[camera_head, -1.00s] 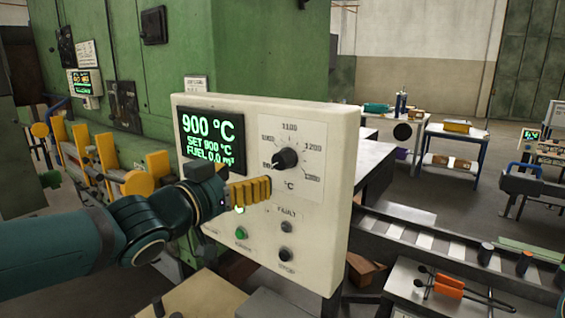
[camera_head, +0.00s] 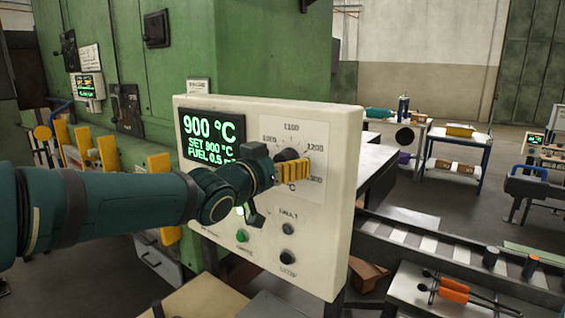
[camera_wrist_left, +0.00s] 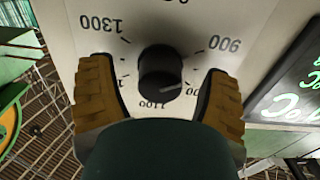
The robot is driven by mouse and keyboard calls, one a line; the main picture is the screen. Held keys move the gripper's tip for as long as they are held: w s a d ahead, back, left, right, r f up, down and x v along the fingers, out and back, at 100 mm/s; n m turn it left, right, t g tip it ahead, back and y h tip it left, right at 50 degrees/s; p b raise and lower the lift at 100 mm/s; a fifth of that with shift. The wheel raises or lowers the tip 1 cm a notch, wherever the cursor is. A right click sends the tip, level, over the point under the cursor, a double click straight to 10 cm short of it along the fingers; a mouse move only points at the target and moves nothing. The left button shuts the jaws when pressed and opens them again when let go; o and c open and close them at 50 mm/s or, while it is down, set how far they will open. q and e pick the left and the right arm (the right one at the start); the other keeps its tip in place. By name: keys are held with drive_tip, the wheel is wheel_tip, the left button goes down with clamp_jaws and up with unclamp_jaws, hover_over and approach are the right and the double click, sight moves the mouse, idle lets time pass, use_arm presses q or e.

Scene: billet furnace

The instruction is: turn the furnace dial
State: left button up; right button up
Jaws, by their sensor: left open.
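The furnace dial, a black knob (camera_head: 287,154), sits on the cream control panel (camera_head: 335,240), partly hidden behind my left gripper in the head view. My left gripper (camera_head: 290,172) is in front of the dial with its yellow ribbed fingers close to the panel. In the left wrist view the dial (camera_wrist_left: 160,72) stands between the two open fingers (camera_wrist_left: 160,95), with a visible gap on each side. Its scale numbers surround it. The display (camera_head: 212,138) reads 900 °C, set 900 °C. My right gripper is not in view.
Below the dial are a green button (camera_head: 242,236) and black knobs (camera_head: 288,256). A roller conveyor (camera_head: 440,250) runs to the right of the panel, with orange-handled tongs (camera_head: 454,291) on a white table in front. The green furnace body (camera_head: 240,50) rises behind the panel.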

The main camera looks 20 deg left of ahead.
use_arm(q)
drive_tip(key=c, duration=1.3)
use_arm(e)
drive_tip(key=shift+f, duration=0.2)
